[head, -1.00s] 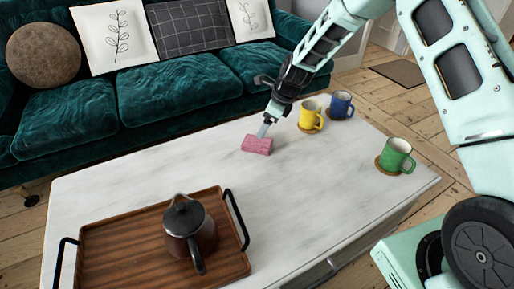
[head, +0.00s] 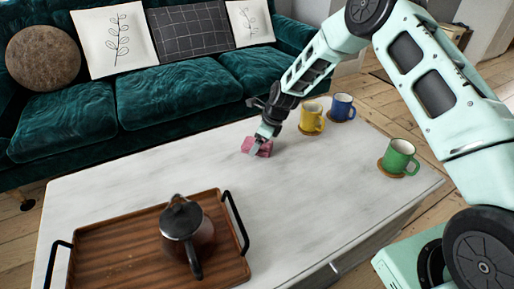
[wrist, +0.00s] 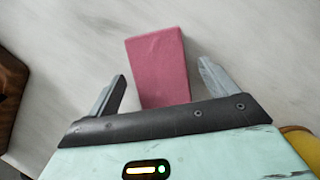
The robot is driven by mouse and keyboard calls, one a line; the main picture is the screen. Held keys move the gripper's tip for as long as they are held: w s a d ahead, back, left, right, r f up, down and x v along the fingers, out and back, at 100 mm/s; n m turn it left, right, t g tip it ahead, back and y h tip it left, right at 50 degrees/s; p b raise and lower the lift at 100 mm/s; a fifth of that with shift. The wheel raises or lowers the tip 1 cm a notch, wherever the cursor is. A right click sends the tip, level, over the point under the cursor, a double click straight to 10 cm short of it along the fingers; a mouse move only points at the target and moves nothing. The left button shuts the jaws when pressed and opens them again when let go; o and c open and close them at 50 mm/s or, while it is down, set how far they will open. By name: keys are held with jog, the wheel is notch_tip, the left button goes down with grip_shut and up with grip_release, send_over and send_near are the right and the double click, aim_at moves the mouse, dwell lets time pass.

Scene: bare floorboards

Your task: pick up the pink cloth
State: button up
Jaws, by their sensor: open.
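The pink cloth (head: 249,145) is a small folded block lying on the pale marble-look table (head: 110,200), near its back edge. In the wrist view the cloth (wrist: 158,62) lies between my two fingers and reaches beyond their tips. My gripper (head: 260,146) is right over the cloth and hides part of it in the head view. In the wrist view my gripper (wrist: 163,82) is open, with a gap between each finger and the cloth.
A yellow mug (head: 312,118) stands close to the right of my gripper, with a blue mug (head: 342,106) beyond it. A green mug (head: 398,156) sits on a coaster (head: 383,167). A wooden tray (head: 120,255) holds a dark teapot (head: 187,232). A green sofa (head: 160,95) stands behind.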

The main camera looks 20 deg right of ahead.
jog(key=shift+f, duration=0.2)
dwell(0.6)
jog(key=c, duration=1.2)
jog(key=shift+o, duration=0.2)
jog(key=shift+r, duration=0.1)
notch_tip(320, 180, up, 10)
jog(key=p, duration=0.2)
jog(key=shift+r, duration=0.15)
jog(key=shift+o, duration=0.9)
